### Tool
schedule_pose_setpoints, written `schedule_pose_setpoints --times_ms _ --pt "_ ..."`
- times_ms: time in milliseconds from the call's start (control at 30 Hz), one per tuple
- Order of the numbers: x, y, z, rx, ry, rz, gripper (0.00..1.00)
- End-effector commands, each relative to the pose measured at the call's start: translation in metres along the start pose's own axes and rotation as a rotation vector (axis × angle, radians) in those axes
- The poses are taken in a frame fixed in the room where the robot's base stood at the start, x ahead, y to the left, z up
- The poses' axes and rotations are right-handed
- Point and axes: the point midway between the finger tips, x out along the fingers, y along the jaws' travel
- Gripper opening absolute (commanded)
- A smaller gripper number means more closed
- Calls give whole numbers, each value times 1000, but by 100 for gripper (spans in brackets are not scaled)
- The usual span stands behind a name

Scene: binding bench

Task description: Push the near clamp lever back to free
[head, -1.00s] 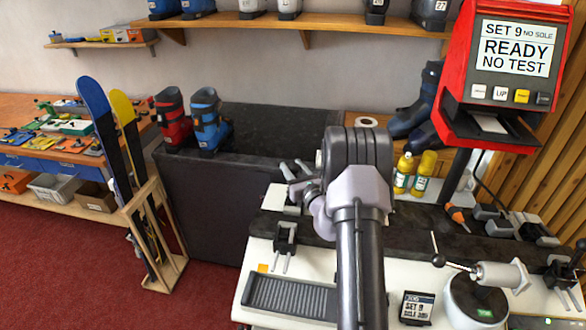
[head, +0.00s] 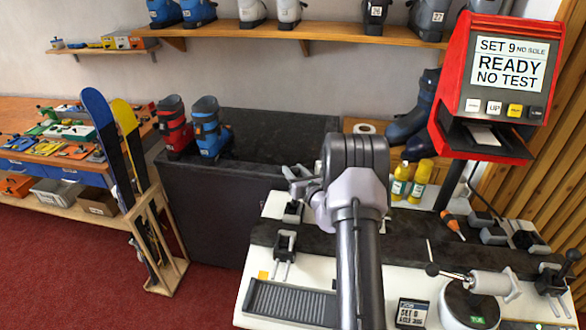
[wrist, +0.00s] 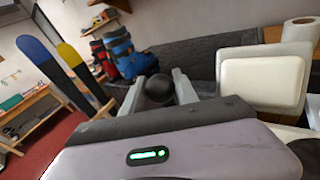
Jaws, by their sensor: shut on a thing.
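My gripper (head: 293,179) reaches over the left part of the bench in the head view. In the wrist view its two grey fingers (wrist: 157,92) stand on either side of a round black knob (wrist: 158,87), and they are shut on it. The knob appears to be a lever's end; its stem is hidden behind my gripper body. In the head view a black clamp (head: 293,211) sits just below my gripper, and another black clamp (head: 285,243) with two grey prongs stands nearer. I cannot tell which clamp the held knob belongs to.
A red test machine (head: 500,80) reads "READY NO TEST". A device with a black-knobbed rod (head: 490,283) stands at the bench's right. Yellow bottles (head: 420,175) stand behind my arm. Boots (head: 208,125) rest on a dark box, with skis (head: 105,135) in a rack at left.

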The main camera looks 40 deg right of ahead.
Motion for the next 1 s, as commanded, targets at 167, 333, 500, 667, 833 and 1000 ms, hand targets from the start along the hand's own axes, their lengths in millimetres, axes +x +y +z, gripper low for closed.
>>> schedule_pose_setpoints --times_ms 167,333,500,667,833,1000 --pt "5 -4 2 0 -11 -2 0" --pt "4 -4 1 0 -9 -2 0" --pt "4 -3 1 0 -9 -2 56" --pt "4 -3 1 -1 -10 -1 56" --pt "0 -3 2 -1 -9 -1 56" --pt "-29 -4 2 1 -8 -4 56"
